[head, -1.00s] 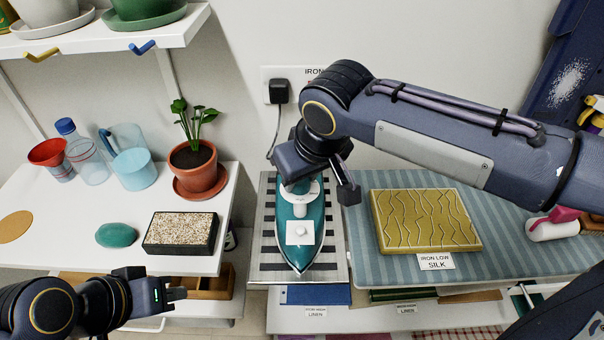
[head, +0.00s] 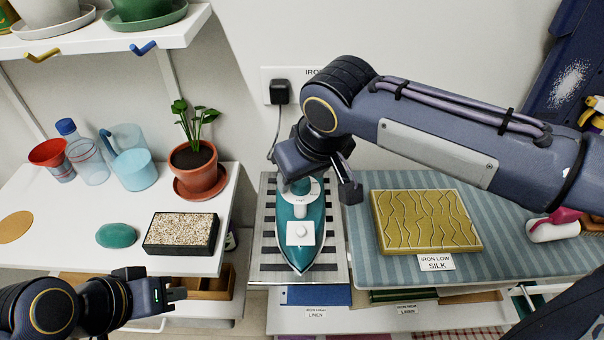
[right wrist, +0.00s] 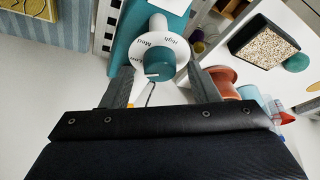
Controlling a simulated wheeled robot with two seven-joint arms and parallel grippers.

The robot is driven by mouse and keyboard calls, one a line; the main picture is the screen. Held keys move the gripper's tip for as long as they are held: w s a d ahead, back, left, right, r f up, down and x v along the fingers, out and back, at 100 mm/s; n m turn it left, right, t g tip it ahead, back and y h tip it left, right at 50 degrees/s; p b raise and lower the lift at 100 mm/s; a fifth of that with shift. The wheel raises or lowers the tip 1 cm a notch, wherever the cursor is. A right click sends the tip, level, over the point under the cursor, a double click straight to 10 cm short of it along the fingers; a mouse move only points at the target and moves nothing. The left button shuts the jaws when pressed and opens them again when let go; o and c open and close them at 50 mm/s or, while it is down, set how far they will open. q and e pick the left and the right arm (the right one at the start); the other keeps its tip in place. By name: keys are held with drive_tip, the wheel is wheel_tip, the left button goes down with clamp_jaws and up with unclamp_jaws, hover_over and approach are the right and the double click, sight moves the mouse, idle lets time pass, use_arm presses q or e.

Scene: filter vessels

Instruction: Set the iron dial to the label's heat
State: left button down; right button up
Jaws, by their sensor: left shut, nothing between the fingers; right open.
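The teal iron (head: 301,240) lies on a striped metal rest, its tip toward me. Its white dial plate carries a teal knob, the dial (right wrist: 159,66), with a pale pointer mark; "High" and "Med" are readable beside it in the right wrist view. My right gripper (head: 318,186) is over the back of the iron. In the right wrist view its open fingers (right wrist: 163,82) stand on either side of the dial; contact cannot be told. The label (head: 436,262) reads "IRON LOW SILK" below a folded yellow cloth (head: 425,221). My left gripper (head: 178,294) is shut and empty at lower left.
A potted plant (head: 196,166), a blue jug (head: 133,167) and a pebble tray (head: 181,233) stand on the white left table. The iron's plug (head: 279,92) and cord are on the wall behind. The striped board (head: 375,268) has free room around the cloth.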

drive_tip(key=v, duration=0.7)
drive_tip(key=shift+p, duration=0.3)
drive_tip(key=s+d+f+m+p, duration=0.1)
drive_tip(key=s+d+f+m, duration=0.15)
drive_tip(key=d, duration=0.45)
drive_tip(key=s+d+f+m, duration=0.1)
drive_tip(key=s+d+f, duration=0.2)
drive_tip(key=d, duration=0.4)
drive_tip(key=s+d+f+m+t+y+p, duration=0.1)
drive_tip(key=s+d+f+m, duration=0.3)
drive_tip(key=s+f, duration=0.4)
drive_tip(key=shift+s+d+t+y, duration=0.3)
drive_tip(key=shift+s+d+t, duration=0.1)
drive_tip(key=shift+s, duration=0.1)
